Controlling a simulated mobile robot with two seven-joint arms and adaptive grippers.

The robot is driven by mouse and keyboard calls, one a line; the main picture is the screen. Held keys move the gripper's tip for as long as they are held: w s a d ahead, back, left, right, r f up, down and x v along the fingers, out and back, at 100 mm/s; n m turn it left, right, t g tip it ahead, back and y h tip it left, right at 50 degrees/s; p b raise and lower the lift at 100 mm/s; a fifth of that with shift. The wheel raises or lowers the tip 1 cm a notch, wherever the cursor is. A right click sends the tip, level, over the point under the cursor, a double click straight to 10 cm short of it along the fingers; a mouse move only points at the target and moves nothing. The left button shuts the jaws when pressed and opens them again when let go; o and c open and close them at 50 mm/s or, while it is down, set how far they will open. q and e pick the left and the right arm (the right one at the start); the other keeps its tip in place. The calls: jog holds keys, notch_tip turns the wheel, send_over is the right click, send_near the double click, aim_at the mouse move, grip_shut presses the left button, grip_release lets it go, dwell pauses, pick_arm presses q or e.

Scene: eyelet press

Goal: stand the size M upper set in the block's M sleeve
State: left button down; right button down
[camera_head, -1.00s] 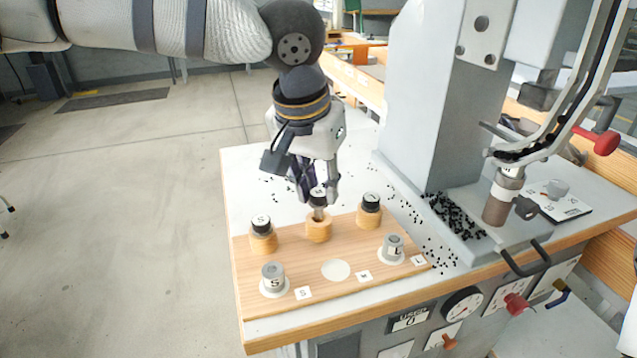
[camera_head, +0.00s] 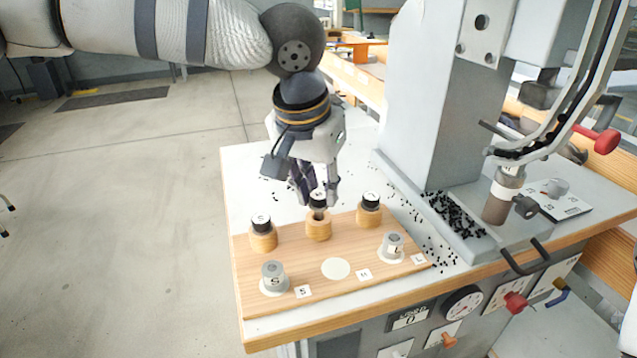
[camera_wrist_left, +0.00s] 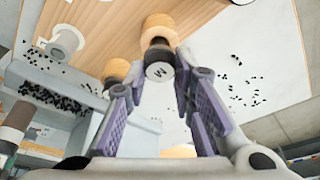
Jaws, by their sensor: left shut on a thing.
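The size M upper set, a black cap marked M over a metal shank, shows at the block's middle sleeve in the head view (camera_head: 318,200) and the left wrist view (camera_wrist_left: 159,71). My left gripper (camera_head: 318,196) is shut on it from above. The M sleeve, a round wooden collar (camera_head: 319,231), is right below; it also shows in the left wrist view (camera_wrist_left: 159,24). The shank's lower end is at the sleeve's mouth. How deep it sits, I cannot tell. The wooden block (camera_head: 308,272) lies on the table. My right gripper is not in view.
Black-capped sets stand in the left sleeve (camera_head: 262,236) and right sleeve (camera_head: 369,211). Grey pieces marked S (camera_head: 273,278) and L (camera_head: 392,246) stand in front, with an empty white disc (camera_head: 335,269) between. The grey press (camera_head: 425,110) rises at right; small black eyelets lie scattered.

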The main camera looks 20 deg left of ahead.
pick_arm(q)
jog(key=shift+f, duration=1.1)
jog(key=c, duration=1.3)
grip_release()
jog(key=shift+r, duration=0.1)
jog(key=shift+r, duration=2.45)
